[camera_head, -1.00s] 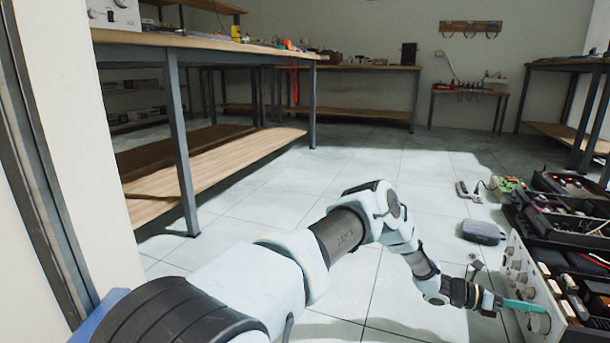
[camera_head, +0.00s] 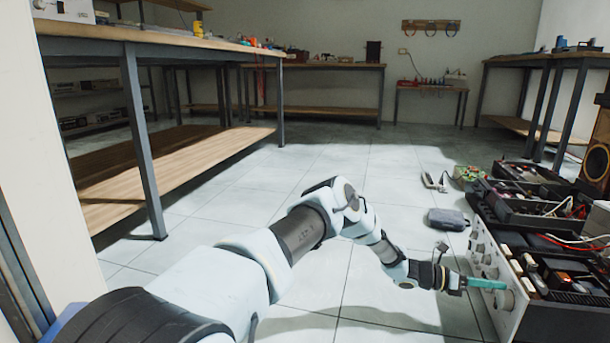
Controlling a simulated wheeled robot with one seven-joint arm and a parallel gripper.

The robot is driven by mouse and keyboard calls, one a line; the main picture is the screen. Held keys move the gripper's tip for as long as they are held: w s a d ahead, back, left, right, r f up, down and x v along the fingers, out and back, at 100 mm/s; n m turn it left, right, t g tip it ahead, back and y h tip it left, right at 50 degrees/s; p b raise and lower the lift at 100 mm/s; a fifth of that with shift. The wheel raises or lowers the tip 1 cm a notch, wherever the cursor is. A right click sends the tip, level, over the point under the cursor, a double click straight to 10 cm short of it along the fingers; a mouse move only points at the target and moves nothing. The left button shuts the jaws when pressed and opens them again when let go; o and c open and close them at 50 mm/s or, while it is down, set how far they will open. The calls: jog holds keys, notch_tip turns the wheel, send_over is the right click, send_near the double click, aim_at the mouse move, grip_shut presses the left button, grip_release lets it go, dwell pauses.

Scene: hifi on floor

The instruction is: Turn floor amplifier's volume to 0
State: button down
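The floor amplifier (camera_head: 510,318) is an open-topped unit on the floor at the lower right. Its pale front panel faces left and carries several round knobs. My gripper (camera_head: 490,283), with teal fingers, reaches from the left to the panel at a near knob (camera_head: 505,299). The fingers overlap the knob area in the picture. I cannot tell whether they touch or grasp the knob, or what the volume setting is.
More open equipment (camera_head: 530,210) stands behind the amplifier. A grey case (camera_head: 447,219) lies on the floor beside it. A long workbench (camera_head: 150,40) stands at the left. The tiled floor (camera_head: 330,165) in the middle is clear.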

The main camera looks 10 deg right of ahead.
jog(key=shift+w+d+f+b, duration=0.1)
jog(key=shift+w+f+b, duration=0.25)
jog(key=shift+f+b, duration=0.5)
dwell(0.4)
jog(key=shift+w+r, duration=0.15)
jog(key=shift+w+r+p+v, duration=0.15)
jog(key=shift+p+v, duration=0.2)
jog(key=shift+v, duration=0.65)
jog(key=shift+w+r+p+v, duration=0.1)
jog(key=shift+p+v, duration=0.2)
jog(key=shift+v, duration=0.65)
jog(key=shift+w+r+p+v, duration=0.15)
jog(key=shift+p+v, duration=0.2)
jog(key=shift+v, duration=0.65)
jog(key=shift+d, duration=0.15)
jog(key=shift+s, duration=0.1)
